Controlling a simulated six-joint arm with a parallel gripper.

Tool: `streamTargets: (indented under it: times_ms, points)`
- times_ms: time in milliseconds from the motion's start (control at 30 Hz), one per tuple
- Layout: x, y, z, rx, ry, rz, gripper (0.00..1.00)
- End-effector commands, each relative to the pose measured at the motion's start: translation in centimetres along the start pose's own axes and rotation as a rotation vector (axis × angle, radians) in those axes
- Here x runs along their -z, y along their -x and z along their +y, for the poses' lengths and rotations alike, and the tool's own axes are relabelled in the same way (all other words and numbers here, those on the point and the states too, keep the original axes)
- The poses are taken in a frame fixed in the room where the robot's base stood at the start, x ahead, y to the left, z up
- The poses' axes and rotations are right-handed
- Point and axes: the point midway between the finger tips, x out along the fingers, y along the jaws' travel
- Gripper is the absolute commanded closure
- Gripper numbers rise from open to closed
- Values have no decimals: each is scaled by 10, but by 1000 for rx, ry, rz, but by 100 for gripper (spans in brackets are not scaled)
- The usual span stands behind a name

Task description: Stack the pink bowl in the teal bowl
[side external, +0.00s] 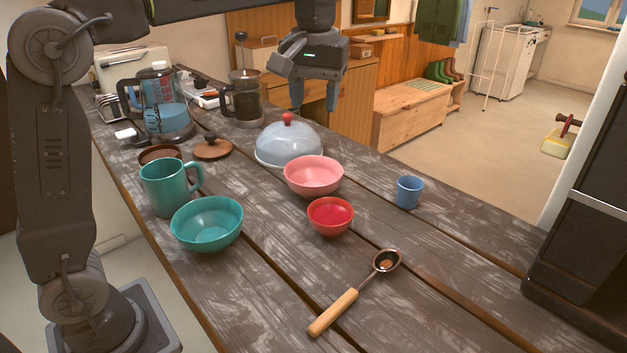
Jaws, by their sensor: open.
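The pink bowl (314,176) sits upright on the wooden table, in the middle of the side view. It looks empty. The teal bowl (207,223) sits upright on the table to the left and nearer the camera. It also looks empty. The two bowls are apart. My gripper (316,101) hangs in the air above and behind the pink bowl, pointing down. It is open with nothing between its fingers.
A red bowl (330,217) stands close in front of the pink bowl, and a domed dish (288,142) close behind it. A teal mug (167,187) stands beside the teal bowl. A blue cup (409,192) and a wooden-handled scoop (345,303) are at right; clear tabletop lies between.

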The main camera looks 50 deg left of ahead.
Motion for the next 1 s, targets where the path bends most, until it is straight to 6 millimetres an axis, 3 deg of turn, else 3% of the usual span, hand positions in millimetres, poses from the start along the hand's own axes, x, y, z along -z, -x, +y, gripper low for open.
streamTargets:
  times_ms: [100,333,733,1000]
  points:
    - [30,-12,24,59,100,-55,51]
    - [61,-40,54,162,275,-122,51]
    - [67,-65,61,210,352,-147,51]
    - [61,-98,54,209,351,-147,51]
